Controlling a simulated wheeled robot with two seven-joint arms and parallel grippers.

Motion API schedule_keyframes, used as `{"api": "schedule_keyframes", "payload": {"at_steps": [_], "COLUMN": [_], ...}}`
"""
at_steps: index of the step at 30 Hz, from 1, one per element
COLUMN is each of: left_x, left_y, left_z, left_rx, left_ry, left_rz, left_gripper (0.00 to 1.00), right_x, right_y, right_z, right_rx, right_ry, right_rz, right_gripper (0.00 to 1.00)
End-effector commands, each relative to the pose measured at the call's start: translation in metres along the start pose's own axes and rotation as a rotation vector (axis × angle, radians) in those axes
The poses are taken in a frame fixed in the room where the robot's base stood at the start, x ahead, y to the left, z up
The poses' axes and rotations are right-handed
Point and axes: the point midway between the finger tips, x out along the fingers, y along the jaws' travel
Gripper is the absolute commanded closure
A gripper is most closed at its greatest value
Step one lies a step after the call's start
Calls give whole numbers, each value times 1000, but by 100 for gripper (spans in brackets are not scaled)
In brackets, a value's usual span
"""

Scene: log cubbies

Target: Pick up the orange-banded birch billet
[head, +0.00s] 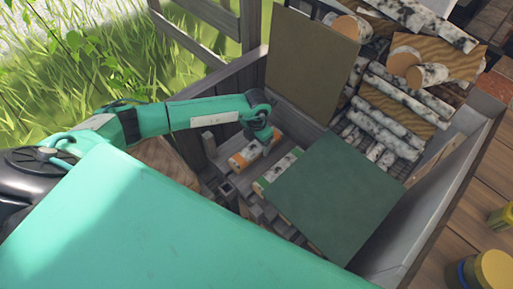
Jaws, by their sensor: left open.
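The orange-banded birch billet (249,153) lies in a cubby of the wooden crate near the picture's middle, with orange showing towards both ends. My left gripper (263,138) is open, pointing down over the billet's right-hand part and hiding some of it. I cannot tell whether the fingers touch the billet or sit around it. A green-banded billet (273,175) lies just to the right and nearer, partly hidden under a dark green panel. My right gripper is not in view.
The dark green panel (335,195) and an olive panel (312,65) flank the cubby. Birch logs (395,115) are stacked at upper right. Grey crate walls (440,190) stand around. Yellow-lidded jars (492,270) sit on the planks at lower right.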

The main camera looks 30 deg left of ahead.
Motion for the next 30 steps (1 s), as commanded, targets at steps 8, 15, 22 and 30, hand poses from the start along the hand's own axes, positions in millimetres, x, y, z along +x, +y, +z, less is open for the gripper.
{"api": "schedule_keyframes", "payload": {"at_steps": [8,15,22,30], "left_x": [20,20,19,18], "left_y": [0,0,0,0], "left_z": [0,0,0,0], "left_rx": [1,1,0,0], "left_ry": [0,0,-1,-1], "left_rz": [1,1,0,0], "left_gripper": [23,41,82,83], "right_x": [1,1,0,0], "right_y": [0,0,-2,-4], "right_z": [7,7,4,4], "right_rx": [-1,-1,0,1], "right_ry": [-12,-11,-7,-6], "right_rz": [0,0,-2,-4], "right_gripper": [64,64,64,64]}}
